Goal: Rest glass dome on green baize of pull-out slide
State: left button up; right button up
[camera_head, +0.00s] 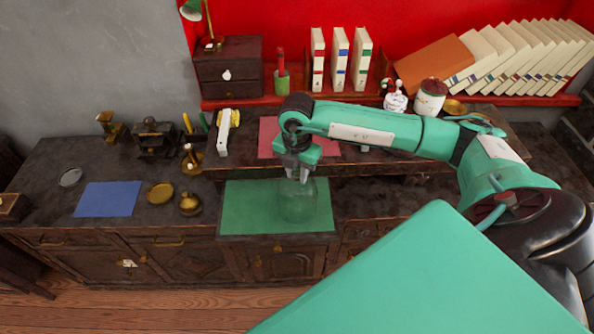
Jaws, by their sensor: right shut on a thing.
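The glass dome (297,204) is clear and hard to make out. It is upright over the right part of the green baize (246,208) of the pull-out slide, at the front middle of the dark desk. My right gripper (299,176) points down and is shut on the top of the dome. The dome's lower rim appears on or just above the baize; I cannot tell if it touches. My left gripper is not in view.
A blue mat (107,199), a brass dish (160,193) and a brass pot (190,203) lie left of the slide. A pink mat (270,139) lies on the raised shelf behind. The left half of the baize is clear.

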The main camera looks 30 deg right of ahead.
jog(key=shift+f, duration=0.25)
jog(key=o, duration=1.5)
jog(key=shift+o, duration=0.2)
jog(key=shift+r, duration=0.15)
jog(key=shift+r+p, duration=1.5)
jog(key=shift+r, duration=1.45)
